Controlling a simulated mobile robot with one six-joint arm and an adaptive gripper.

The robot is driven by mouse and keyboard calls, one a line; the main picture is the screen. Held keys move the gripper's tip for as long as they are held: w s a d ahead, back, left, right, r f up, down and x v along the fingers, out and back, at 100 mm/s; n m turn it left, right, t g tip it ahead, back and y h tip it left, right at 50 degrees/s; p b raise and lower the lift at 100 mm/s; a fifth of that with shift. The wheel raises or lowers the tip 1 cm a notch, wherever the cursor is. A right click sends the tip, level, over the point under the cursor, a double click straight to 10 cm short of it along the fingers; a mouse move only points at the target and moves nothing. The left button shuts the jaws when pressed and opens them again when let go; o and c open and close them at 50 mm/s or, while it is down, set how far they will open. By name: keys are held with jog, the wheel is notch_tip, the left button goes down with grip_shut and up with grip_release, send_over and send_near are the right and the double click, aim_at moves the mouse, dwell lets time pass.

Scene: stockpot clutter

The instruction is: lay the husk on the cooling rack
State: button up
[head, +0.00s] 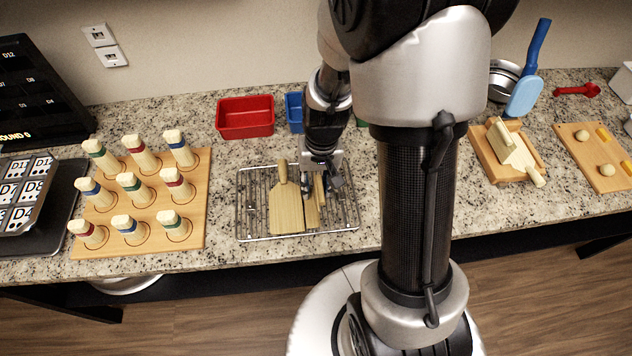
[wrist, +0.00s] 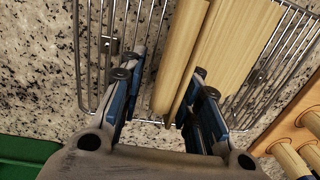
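The cooling rack (head: 246,212) is a wire grid on the counter, left of my arm's column; its wires also show in the wrist view (wrist: 92,60). Two pale tan husk-like pieces lie on it. The wider husk (head: 286,208) is flat with a narrow stem towards the wall; in the wrist view (wrist: 235,50) it is on the right. A narrower husk (head: 312,212) lies beside it, also in the wrist view (wrist: 182,45). My gripper (wrist: 162,85) is open above the rack, its blue-padded fingers apart around the narrower husk's near end. Contact cannot be told.
A red bin (head: 246,117) and a blue bin (head: 294,111) stand behind the rack. A board with several capped pegs (head: 195,215) is to the left. A wooden tray with another pale piece (head: 508,145) and a dough board (head: 585,150) are to the right.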

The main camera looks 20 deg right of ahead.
jog(key=r+p, duration=0.1)
jog(key=r, duration=0.3)
jog(key=r+p, duration=0.2)
jog(key=r, duration=0.2)
jog(key=r+p, duration=0.1)
jog(key=r, duration=0.3)
jog(key=shift+s+d+r+p, duration=0.15)
jog(key=shift+d+r+p, duration=0.05)
jog(key=shift+d+p, duration=0.2)
jog(key=s+a+r+n+t, duration=0.3)
jog(key=s+a+r+t, duration=0.1)
jog(key=s+r, duration=1)
jog(key=shift+a+r+h, duration=0.4)
jog(key=shift+a+r, duration=0.3)
jog(key=shift+r, duration=0.15)
